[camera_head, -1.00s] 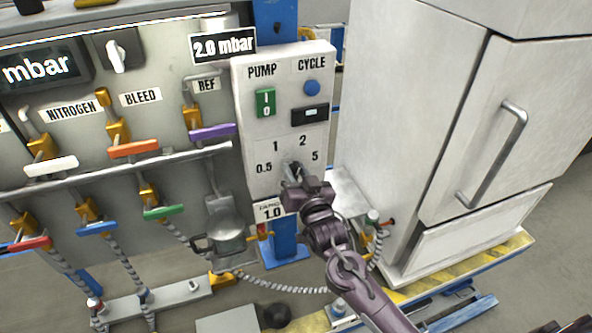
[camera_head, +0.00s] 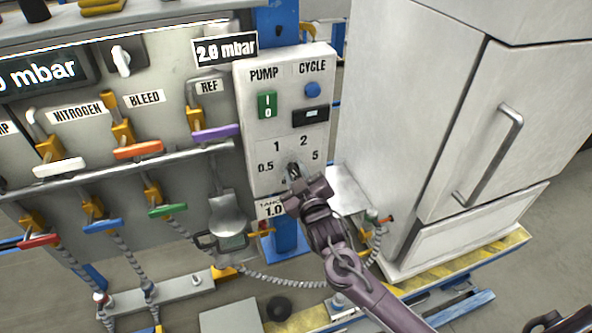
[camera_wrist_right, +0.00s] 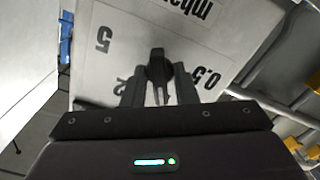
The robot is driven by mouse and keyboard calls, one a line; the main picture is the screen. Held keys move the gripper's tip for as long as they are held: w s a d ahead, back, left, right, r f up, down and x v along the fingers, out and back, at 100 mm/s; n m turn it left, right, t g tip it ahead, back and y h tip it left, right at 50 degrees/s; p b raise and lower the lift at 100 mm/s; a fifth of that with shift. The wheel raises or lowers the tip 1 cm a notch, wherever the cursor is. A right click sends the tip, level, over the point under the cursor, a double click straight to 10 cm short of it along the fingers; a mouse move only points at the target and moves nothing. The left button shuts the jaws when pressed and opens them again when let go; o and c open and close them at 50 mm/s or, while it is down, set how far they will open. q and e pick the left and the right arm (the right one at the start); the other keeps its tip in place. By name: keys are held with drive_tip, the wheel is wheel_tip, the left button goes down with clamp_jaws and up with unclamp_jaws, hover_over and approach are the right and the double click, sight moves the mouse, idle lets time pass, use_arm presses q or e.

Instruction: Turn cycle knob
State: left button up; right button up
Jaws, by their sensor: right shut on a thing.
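The cycle knob (camera_wrist_right: 158,69) is a small dark knob on the grey-white PUMP/CYCLE control panel (camera_head: 244,100). The scale 0.5, 1, 2 and 5 is printed around it. In the head view it is mostly hidden by my right gripper (camera_head: 294,177), which reaches it from below right. In the right wrist view the two dark fingers of the right gripper (camera_wrist_right: 158,92) are closed on the knob from both sides. The exact mark the knob points to is hard to tell. My left gripper is not in view.
The panel also bears a green pump switch (camera_head: 267,105), a blue button (camera_head: 312,90) and a small black display (camera_head: 310,115). Coloured valve handles and hoses lie to the left. A large white cabinet (camera_head: 400,130) stands close on the right.

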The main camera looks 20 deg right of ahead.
idle(0.3)
drive_tip(key=o, duration=0.7)
drive_tip(key=shift+s, duration=0.2)
drive_tip(key=s+b, duration=0.2)
drive_tip(key=s, duration=0.5)
drive_tip(key=shift+s+d+b, duration=0.15)
drive_tip(key=shift+s+b, duration=0.05)
drive_tip(key=shift+b, duration=0.15)
